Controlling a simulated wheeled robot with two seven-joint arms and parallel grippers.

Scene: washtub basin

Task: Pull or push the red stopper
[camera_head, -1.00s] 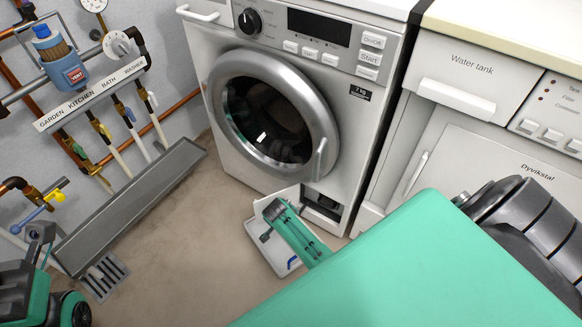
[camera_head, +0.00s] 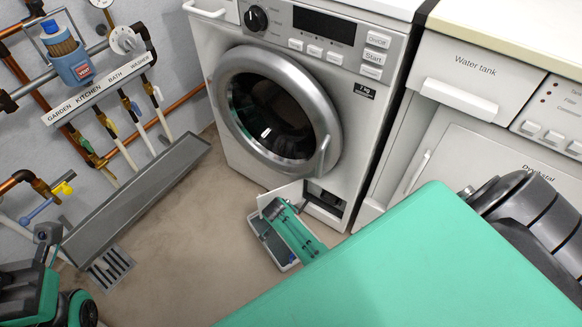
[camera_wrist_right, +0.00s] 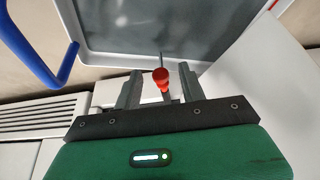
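The red stopper (camera_wrist_right: 160,77) shows in the right wrist view as a small round red knob on a thin stem. My right gripper (camera_wrist_right: 160,76) is open, with one finger on each side of the stopper and a visible gap to each. In the head view my right gripper (camera_head: 272,207) is low in front of the washing machine, at the open hatch (camera_head: 325,202) at its base, and largely hides the stopper. My left gripper (camera_head: 46,236) is at the lower left edge, partly cut off; its opening is unclear.
A shallow tray (camera_head: 258,240) lies on the floor under my right gripper; its grey inside and a blue handle (camera_wrist_right: 35,50) show in the wrist view. The washing machine door (camera_head: 275,110) is shut. A metal trough (camera_head: 140,200) and pipes stand left.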

